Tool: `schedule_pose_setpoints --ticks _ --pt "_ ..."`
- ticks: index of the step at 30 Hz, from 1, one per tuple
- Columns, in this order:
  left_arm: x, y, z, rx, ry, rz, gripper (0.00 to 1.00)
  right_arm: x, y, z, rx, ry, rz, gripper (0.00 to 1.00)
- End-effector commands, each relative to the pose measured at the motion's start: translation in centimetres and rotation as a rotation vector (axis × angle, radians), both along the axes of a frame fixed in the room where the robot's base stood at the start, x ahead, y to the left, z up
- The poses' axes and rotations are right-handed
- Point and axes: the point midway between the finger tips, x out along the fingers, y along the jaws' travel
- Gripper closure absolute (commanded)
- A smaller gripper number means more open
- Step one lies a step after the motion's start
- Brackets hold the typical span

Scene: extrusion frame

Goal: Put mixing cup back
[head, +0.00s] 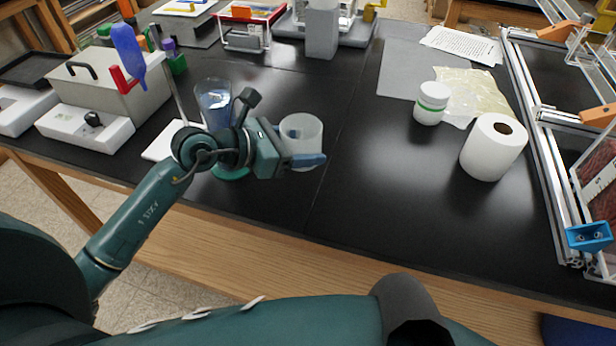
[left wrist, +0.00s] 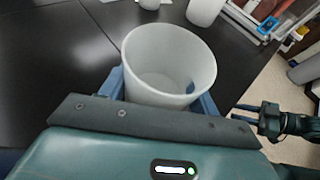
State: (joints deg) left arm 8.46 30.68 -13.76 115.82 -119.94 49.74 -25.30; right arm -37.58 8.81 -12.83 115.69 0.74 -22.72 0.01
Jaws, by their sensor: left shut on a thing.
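The mixing cup (head: 303,128) is a whitish, translucent, open-topped cup near the front edge of the black bench in the head view. My left gripper (head: 306,160) is shut on it, with a blue finger along its lower side. In the left wrist view the cup (left wrist: 165,62) stands between the two blue fingers of the left gripper (left wrist: 160,92), and its inside looks empty. I cannot tell whether its base touches the bench. My right gripper (left wrist: 247,112) shows small at the right of the left wrist view, its fingers apart and empty.
A clear beaker (head: 213,100) stands behind my left forearm. A white jar with a green band (head: 431,103) and a paper roll (head: 492,148) stand at the right, beside an aluminium frame (head: 545,140). The bench (head: 375,190) between cup and roll is clear.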

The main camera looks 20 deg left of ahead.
Motion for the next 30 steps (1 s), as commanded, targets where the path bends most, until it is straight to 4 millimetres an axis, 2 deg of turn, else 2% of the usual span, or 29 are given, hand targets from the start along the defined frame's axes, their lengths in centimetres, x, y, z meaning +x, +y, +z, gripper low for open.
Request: schedule_pose_setpoints --ticks 1,3,8,15,29,30 --pt "-0.1 0.0 -1.2 -0.003 0.007 0.001 0.64 0.0 0.0 0.0 0.0 0.0 0.0 0.65" --pt "-0.1 0.0 -2.5 -0.002 0.007 0.0 0.64 0.0 0.0 0.0 0.001 0.0 0.001 0.65" --pt "0.0 0.0 -4.0 -0.001 0.002 0.0 0.64 0.0 0.1 -0.1 0.002 0.002 0.0 0.65" --pt "0.0 0.0 -7.2 -0.002 0.002 0.0 0.64 -0.3 0.2 -0.3 0.006 0.007 0.0 0.65" --pt "0.0 0.0 -8.2 0.0 0.0 -0.001 0.64 -0.4 0.4 -0.4 0.009 0.003 0.002 0.65" --pt "0.0 0.0 -8.1 0.0 0.0 -0.001 0.35 -0.5 0.4 -0.2 0.01 0.002 0.002 0.65"
